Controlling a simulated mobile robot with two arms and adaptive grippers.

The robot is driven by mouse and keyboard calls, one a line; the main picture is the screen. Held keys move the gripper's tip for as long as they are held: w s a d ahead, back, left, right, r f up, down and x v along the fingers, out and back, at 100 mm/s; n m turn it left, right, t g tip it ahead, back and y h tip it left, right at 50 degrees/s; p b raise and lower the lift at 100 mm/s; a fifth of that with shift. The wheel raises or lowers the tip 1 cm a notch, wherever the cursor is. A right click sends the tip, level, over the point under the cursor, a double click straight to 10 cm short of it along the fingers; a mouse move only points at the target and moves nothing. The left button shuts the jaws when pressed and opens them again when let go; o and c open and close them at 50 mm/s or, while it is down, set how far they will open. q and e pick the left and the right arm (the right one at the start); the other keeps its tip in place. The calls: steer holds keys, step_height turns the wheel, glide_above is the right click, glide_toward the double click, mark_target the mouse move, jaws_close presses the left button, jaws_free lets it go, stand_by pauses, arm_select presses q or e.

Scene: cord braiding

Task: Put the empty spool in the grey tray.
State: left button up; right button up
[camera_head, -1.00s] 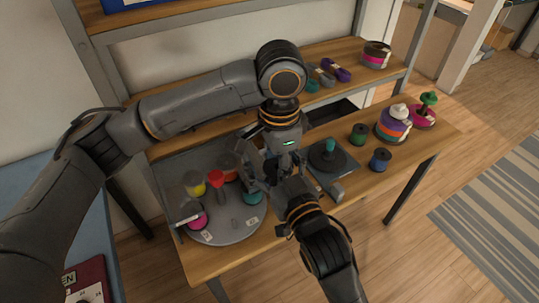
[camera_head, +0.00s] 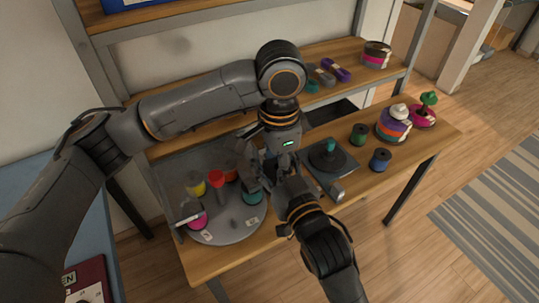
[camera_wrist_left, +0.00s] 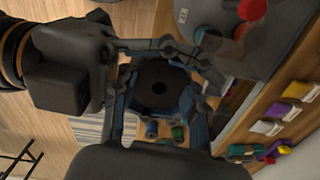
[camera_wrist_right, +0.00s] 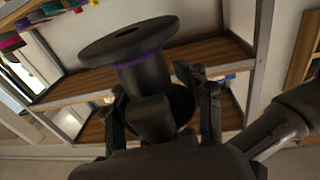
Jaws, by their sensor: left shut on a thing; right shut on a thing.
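The empty black spool (camera_wrist_right: 150,75) shows large in the right wrist view, tilted, with a purple band under its wide flange. In the left wrist view its round end with a centre hole (camera_wrist_left: 158,87) sits between the fingers. My left gripper (camera_head: 268,172) and my right gripper (camera_head: 262,168) meet closely above the tabletop, both shut on the spool. The spool is mostly hidden by them in the head view.
A grey round plate (camera_head: 225,230) carries red, yellow, pink and teal items near the grippers. A grey stand (camera_head: 327,160) with a black disc is to the right. Green (camera_head: 358,134) and blue (camera_head: 380,159) spools stand further right.

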arm_select(q)
steer(key=o, duration=1.2)
steer(key=shift+d+r, duration=0.1)
steer(key=shift+d, duration=0.1)
steer(key=shift+r, duration=0.15)
